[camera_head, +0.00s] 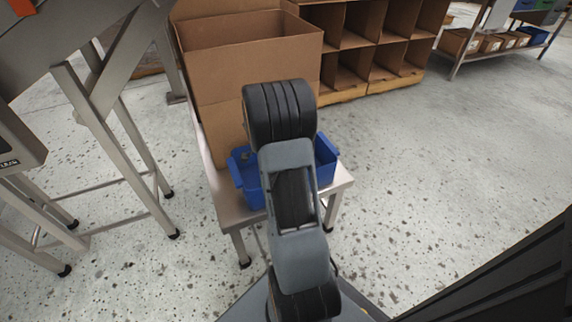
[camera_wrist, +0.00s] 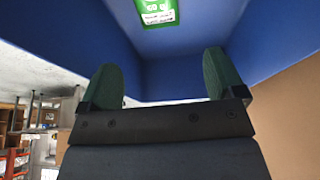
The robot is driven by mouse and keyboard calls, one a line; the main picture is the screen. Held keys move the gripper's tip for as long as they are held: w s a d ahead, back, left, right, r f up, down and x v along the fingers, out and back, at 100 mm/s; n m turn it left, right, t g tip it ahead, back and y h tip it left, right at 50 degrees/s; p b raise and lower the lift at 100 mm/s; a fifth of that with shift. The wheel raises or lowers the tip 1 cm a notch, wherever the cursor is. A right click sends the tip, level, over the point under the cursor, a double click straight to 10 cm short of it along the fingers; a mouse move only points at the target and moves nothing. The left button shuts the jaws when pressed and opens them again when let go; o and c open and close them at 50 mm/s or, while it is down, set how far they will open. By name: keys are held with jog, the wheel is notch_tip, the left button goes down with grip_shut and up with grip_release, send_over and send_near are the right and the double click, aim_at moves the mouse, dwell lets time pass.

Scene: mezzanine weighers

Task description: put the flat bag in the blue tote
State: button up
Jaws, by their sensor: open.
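The blue tote (camera_head: 246,181) stands on a small light table, partly covered by my arm in the head view. In the wrist view its blue walls (camera_wrist: 70,30) fill much of the upper picture. A green, flat-looking piece with a white printed label (camera_wrist: 158,12) shows between the blue surfaces at the top edge, cut off by the frame. It may be the flat bag; I cannot tell for sure. My gripper (camera_wrist: 164,80) is open, its two green fingertips wide apart with nothing between them, close to the tote. In the head view my arm hides the gripper.
A tall open cardboard box (camera_head: 225,75) stands right behind the tote on the same table (camera_head: 228,206). A metal frame stand (camera_head: 105,130) is at the left. Cardboard cubbyholes (camera_head: 375,45) stand at the back. The speckled floor at right is clear.

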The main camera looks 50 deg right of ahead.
jog(key=s+a+r+n+t+y+p, duration=0.1)
jog(key=a+r+n, duration=0.5)
jog(key=a, duration=0.3)
jog(key=s+a+r+n+t+y, duration=0.1)
jog(key=a+r+n+t, duration=0.1)
jog(key=a+r+n, duration=0.5)
jog(key=s+a+n+t+y, duration=0.1)
jog(key=s+a+n+y, duration=0.1)
jog(key=s+a+n, duration=0.5)
jog(key=a+n, duration=0.2)
jog(key=a, duration=0.3)
jog(key=shift+s+a+r+t, duration=0.2)
jog(key=shift+a+r+t, duration=0.05)
jog(key=shift+r+t, duration=0.1)
jog(key=shift+r+p, duration=0.15)
jog(key=shift+p, duration=0.15)
notch_tip(320, 180, up, 34)
jog(key=p, duration=3.1)
jog(key=shift+s+a+f+t+p, duration=0.15)
jog(key=shift+f+t+p, duration=0.1)
jog(key=shift+t+p, duration=0.1)
